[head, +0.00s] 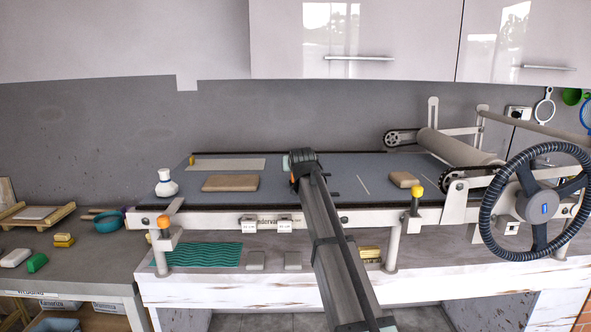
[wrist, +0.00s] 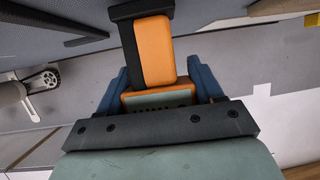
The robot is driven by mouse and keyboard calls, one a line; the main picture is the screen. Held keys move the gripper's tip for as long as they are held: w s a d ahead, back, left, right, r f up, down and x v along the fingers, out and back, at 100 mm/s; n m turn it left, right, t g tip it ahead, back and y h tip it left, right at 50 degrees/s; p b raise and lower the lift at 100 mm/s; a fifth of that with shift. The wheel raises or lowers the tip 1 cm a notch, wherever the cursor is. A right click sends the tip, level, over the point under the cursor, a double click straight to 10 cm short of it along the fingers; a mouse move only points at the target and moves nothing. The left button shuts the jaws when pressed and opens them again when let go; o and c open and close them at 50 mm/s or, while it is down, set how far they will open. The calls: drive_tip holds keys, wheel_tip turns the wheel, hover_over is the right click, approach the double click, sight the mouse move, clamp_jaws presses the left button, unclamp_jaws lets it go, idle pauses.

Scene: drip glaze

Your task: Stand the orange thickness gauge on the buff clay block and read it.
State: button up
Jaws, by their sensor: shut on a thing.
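The orange thickness gauge (wrist: 155,50) shows in the wrist view between the blue fingers of my gripper (wrist: 158,72). It has an orange body with a dark frame along one side and a dark bar across its far end. My gripper is shut on it. In the head view my gripper (head: 299,168) is over the middle of the grey press bed, and my arm hides most of the gauge. A flat tan clay slab (head: 230,183) lies on the bed to the left. A smaller, thicker buff block (head: 405,179) lies to the right. Both are apart from my gripper.
The grey bed (head: 335,165) has a roller (head: 455,146) and a large dark handwheel (head: 535,200) on the right. A white bottle (head: 166,183) stands at the left edge. A pale thin sheet (head: 228,164) lies behind the slab.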

wheel_tip(320, 180, up, 9)
drive_tip(key=shift+r, duration=0.1)
drive_tip(key=d+r+m+h, duration=0.1)
drive_tip(key=d+m+h, duration=0.1)
drive_tip(key=d, duration=1.9)
drive_tip(key=d+r+m+h, duration=0.2)
drive_tip(key=d+h, duration=0.1)
drive_tip(key=d, duration=1.8)
drive_tip(key=shift+w+a+f+n+y, duration=0.15)
drive_tip(key=shift+a+f+n+y, duration=0.45)
drive_tip(key=shift+f, duration=1)
drive_tip(key=shift+w+a+f+n+y, duration=0.1)
drive_tip(key=shift+a+f+n+y, duration=0.5)
drive_tip(key=shift+f, duration=0.95)
drive_tip(key=shift+w+a+f+n+y, duration=0.15)
drive_tip(key=shift+a+f+n+y, duration=0.45)
drive_tip(key=shift+f, duration=1)
drive_tip(key=shift+d+f, duration=0.15)
drive_tip(key=shift+d, duration=0.1)
drive_tip(key=o, duration=1.2)
